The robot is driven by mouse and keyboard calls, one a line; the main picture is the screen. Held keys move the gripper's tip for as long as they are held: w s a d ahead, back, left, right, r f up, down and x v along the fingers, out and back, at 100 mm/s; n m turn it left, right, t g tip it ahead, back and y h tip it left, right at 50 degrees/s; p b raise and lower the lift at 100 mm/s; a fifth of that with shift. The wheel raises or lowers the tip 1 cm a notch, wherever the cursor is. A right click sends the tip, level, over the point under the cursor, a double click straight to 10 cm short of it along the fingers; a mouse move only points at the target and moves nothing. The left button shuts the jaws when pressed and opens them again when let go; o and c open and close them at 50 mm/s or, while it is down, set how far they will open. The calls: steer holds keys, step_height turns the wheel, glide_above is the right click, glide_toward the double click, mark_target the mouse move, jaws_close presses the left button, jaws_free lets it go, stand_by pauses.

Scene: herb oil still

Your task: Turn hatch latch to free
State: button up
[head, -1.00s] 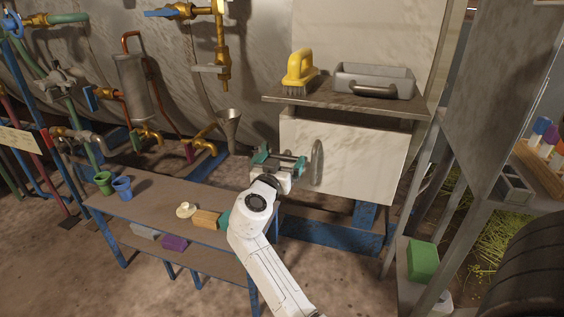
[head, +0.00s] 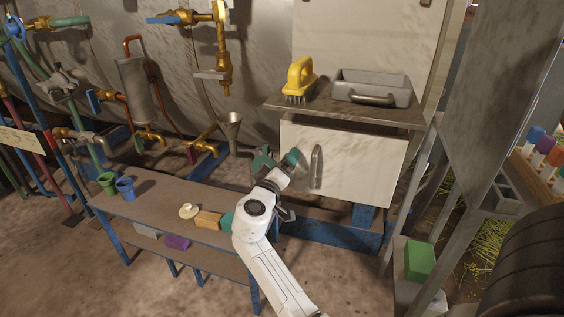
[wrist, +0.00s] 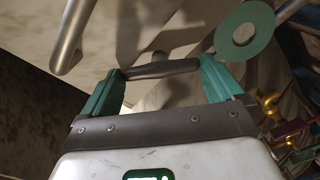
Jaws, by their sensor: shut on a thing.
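The hatch (head: 362,165) is a pale, stained panel under the shelf, with an upright grey handle (head: 316,167). That handle also shows at the upper left of the wrist view (wrist: 72,35). My gripper (head: 281,164) is just left of the handle, at the hatch's left edge. In the wrist view my gripper (wrist: 161,75) has its two teal fingers at either end of a short dark grey bar (wrist: 160,68), which I take to be the latch. It is shut on this bar. In the head view my wrist and fingers hide the latch, so its angle is unclear there.
A shelf (head: 345,112) above the hatch holds a yellow brush (head: 300,78) and a grey tray (head: 372,86). A funnel (head: 230,128) and brass valves are to the left. A low bench (head: 160,205) stands left of my arm. A metal rack is on the right.

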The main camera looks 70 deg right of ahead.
steer(key=shift+f+n+p, duration=0.1)
steer(key=shift+n+p, duration=2.1)
steer(key=shift+n, duration=1.9)
steer(key=o, duration=0.7)
steer(key=a, duration=0.3)
steer(key=a+p, duration=0.1)
steer(key=a, duration=0.7)
steer(key=shift+s+p, duration=0.35)
steer(key=shift+s, duration=0.05)
